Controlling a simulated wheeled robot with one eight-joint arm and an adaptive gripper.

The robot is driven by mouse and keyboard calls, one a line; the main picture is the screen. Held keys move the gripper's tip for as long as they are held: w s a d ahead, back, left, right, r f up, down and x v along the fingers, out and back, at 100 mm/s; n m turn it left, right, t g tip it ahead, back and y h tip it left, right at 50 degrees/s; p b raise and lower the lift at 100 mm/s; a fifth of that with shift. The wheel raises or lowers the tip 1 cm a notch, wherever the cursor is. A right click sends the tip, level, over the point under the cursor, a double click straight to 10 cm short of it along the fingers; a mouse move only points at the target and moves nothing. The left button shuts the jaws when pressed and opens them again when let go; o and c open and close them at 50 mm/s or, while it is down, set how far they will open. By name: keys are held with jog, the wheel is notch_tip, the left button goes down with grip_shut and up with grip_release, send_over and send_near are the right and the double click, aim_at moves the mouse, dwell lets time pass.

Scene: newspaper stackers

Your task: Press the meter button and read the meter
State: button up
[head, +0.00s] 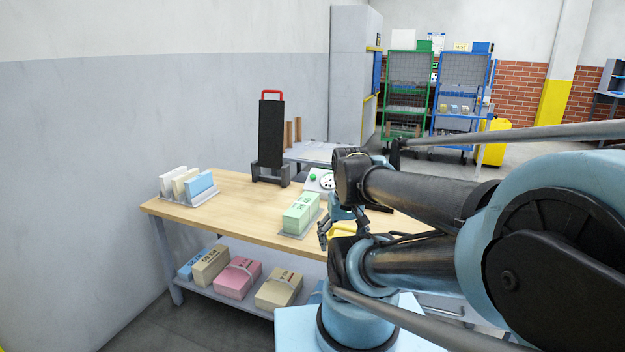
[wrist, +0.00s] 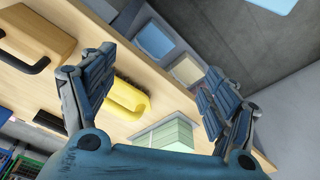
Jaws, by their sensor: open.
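The meter (head: 325,184), a pale box with a round dial, stands on the wooden table (head: 228,190) in the head view, partly hidden behind my arm. Its green button (head: 312,177) shows at the left of the dial. The dial is too small to read. The meter is not seen in the wrist view. My gripper (head: 328,228) is over the table's near side, closer to me than the meter and apart from it. In the wrist view my gripper (wrist: 159,60) is open, its fingers wide apart with nothing held.
A green paper stack (head: 300,213) sits left of my gripper. A yellow-handled brush (wrist: 127,98) lies on the table. A black upright board (head: 270,135) with a red handle stands behind. Papers in a rack (head: 188,187) are at left. Wrapped bundles (head: 238,277) fill the lower shelf.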

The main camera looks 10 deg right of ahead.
grip_shut()
dwell(1.4)
